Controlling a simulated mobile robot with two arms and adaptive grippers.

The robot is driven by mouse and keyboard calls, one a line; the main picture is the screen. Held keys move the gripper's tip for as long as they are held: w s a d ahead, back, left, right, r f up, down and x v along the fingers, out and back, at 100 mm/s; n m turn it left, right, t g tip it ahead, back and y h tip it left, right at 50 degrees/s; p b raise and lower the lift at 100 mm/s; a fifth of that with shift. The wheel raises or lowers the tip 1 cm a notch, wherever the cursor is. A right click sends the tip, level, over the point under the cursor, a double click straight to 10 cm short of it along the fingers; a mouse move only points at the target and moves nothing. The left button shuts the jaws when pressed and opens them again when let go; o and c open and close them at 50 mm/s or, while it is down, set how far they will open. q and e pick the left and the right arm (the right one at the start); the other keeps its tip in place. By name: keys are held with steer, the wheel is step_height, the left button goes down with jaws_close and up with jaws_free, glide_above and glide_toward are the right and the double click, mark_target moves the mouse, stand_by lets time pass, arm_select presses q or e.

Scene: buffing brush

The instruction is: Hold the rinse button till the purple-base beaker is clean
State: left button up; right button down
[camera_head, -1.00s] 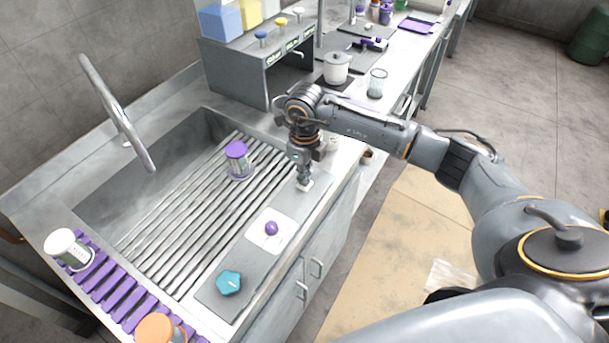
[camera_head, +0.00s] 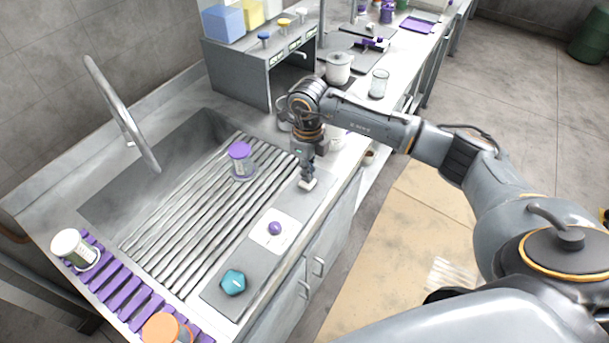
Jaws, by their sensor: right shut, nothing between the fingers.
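The purple-base beaker (camera_head: 240,151) stands upside down on the slatted rack over the sink, its purple base up and its glass body below. It is too small to tell whether the glass is clean. My right gripper (camera_head: 307,179) is shut and empty, pointing down at a small white button (camera_head: 309,185) at the far end of the grey panel (camera_head: 255,258). The fingertips hide part of this button and seem to touch it; I cannot tell how far it is pressed. A purple knob (camera_head: 274,228) and a teal pentagonal knob (camera_head: 233,282) sit nearer on the panel. My left gripper is not in view.
A faucet (camera_head: 122,115) arches over the sink's left side. A purple rack (camera_head: 120,290) at the front left holds a white-base beaker (camera_head: 72,246) and an orange-base one (camera_head: 163,328). A grey dispenser (camera_head: 245,75), a white pot (camera_head: 338,68) and a glass beaker (camera_head: 379,83) stand behind.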

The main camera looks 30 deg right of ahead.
arm_select(q)
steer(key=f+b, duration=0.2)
steer(key=b, duration=0.1)
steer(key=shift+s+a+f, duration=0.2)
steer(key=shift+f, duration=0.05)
arm_select(e)
step_height(320, 180, up, 12)
steer(key=shift+a+r, duration=0.15)
steer(key=shift+r, duration=0.05)
